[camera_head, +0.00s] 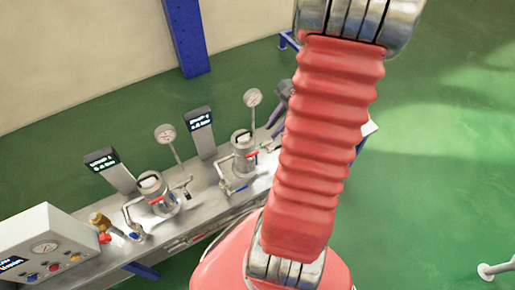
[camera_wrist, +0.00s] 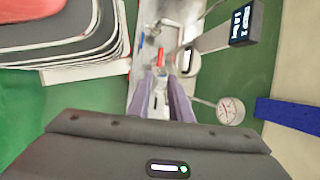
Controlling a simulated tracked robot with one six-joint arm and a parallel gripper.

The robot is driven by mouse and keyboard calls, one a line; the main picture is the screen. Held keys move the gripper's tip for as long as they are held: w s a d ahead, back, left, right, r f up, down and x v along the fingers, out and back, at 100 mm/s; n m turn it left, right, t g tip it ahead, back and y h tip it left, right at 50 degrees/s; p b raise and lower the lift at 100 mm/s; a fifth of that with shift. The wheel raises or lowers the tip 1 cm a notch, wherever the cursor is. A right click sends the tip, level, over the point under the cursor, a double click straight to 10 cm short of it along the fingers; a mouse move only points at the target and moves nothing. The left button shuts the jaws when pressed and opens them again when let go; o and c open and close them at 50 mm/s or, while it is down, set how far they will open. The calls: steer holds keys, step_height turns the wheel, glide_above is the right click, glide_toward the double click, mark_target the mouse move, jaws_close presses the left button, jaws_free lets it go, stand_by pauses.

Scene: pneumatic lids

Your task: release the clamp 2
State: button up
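My gripper (camera_wrist: 162,77) shows in the wrist view with its two purple fingers apart and nothing clearly held between them. In the head view its purple fingers (camera_head: 274,118) show beside my red arm, by the right end of the steel bench. The lidded pot (camera_head: 243,150) stands just left of them, with a red lever (camera_head: 251,155) at its side. In the wrist view a red lever (camera_wrist: 160,56) and a blue one (camera_wrist: 143,41) lie beyond the fingertips. A display (camera_wrist: 241,24) there appears to carry a 2. I cannot clearly pick out clamp 2.
The steel bench (camera_head: 212,205) also bears another lidded pot (camera_head: 152,186), a gauge (camera_head: 165,133), a second gauge (camera_head: 253,97), displays on posts and a control box (camera_head: 45,248) with buttons. A blue post (camera_head: 186,35) stands behind. My arm hides the bench's right part.

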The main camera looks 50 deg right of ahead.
mark_target(254, 153)
steer(key=x, duration=1.3)
steer(key=shift+w+f, duration=0.1)
steer(key=shift+c, duration=0.2)
jaws_close()
